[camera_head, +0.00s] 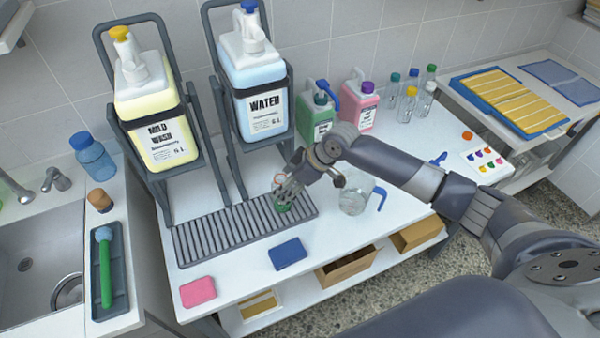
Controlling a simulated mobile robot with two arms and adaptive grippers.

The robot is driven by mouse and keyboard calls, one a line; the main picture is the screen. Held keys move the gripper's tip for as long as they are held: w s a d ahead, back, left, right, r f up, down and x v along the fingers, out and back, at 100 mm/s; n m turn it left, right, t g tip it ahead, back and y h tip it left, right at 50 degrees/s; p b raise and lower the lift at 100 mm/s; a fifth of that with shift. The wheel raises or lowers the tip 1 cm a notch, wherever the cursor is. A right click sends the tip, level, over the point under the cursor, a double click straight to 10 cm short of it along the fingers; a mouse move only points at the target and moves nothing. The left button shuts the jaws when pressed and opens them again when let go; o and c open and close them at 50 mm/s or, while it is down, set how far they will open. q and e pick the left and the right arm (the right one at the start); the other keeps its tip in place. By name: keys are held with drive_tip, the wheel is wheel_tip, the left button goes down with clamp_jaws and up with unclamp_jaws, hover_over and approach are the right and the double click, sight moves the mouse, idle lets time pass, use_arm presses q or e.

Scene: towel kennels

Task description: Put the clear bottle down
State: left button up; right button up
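My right gripper (284,190) reaches in from the right, low over the grey slatted drip tray (215,236). Its fingers are around a small clear bottle (283,207) with green at the bottom and an orange ring near the top. The fingers hide much of the bottle. It appears upright at the tray's right end; I cannot tell whether its base touches the slats. My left gripper is not in view.
A clear jug (353,201) stands right of the gripper. Water (254,92) and mild wash (150,120) containers stand on racks behind the tray. A blue sponge (288,253) and pink sponge (198,292) lie in front. Several capped bottles (408,104) stand at the back right.

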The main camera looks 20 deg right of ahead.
drive_tip(key=b+v, duration=0.1)
drive_tip(key=v, duration=0.7)
drive_tip(key=shift+r, duration=0.2)
drive_tip(key=shift+s, duration=0.1)
